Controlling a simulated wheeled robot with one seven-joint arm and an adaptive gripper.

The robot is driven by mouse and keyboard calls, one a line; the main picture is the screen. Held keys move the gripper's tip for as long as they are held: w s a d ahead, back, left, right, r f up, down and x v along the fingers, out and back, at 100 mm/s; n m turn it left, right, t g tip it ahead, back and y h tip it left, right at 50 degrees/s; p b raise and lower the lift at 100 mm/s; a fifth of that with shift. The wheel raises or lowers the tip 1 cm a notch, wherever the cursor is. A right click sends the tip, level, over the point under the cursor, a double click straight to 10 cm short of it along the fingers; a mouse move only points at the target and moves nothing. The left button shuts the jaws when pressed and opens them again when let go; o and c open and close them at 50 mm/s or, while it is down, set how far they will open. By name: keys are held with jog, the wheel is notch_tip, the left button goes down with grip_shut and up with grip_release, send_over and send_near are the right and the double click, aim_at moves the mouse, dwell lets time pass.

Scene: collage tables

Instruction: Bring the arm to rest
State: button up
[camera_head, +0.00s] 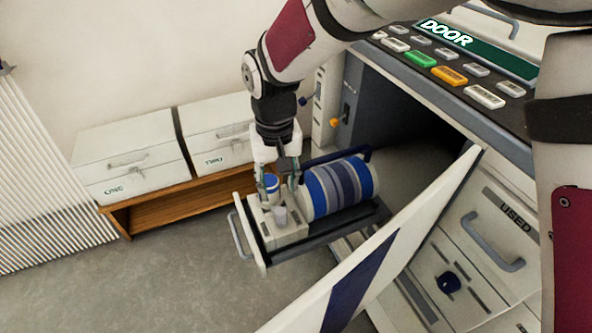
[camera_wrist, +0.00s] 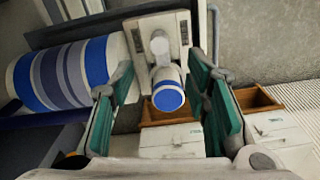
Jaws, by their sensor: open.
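My gripper (camera_head: 278,186) points down over the front of a pulled-out tray (camera_head: 262,258). In the wrist view, my gripper (camera_wrist: 160,76) is open, with its green pads apart. A small white cylinder with a blue cap (camera_wrist: 168,97) shows between the pads, and the blue cap also shows in the head view (camera_head: 271,182). It appears to stand on a pale block (camera_head: 285,235) on the tray; whether the pads touch it I cannot tell. My arm reaches down from the top of the head view.
A striped blue and grey drum (camera_head: 340,188) lies on the tray close beside my gripper. An open door panel (camera_head: 390,245) stands at the right, below a button panel marked DOOR (camera_head: 450,62). White boxes (camera_head: 137,160) sit on a wooden shelf (camera_head: 170,205) at left. Floor at lower left is clear.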

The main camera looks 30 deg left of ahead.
jog(key=shift+r, duration=0.3)
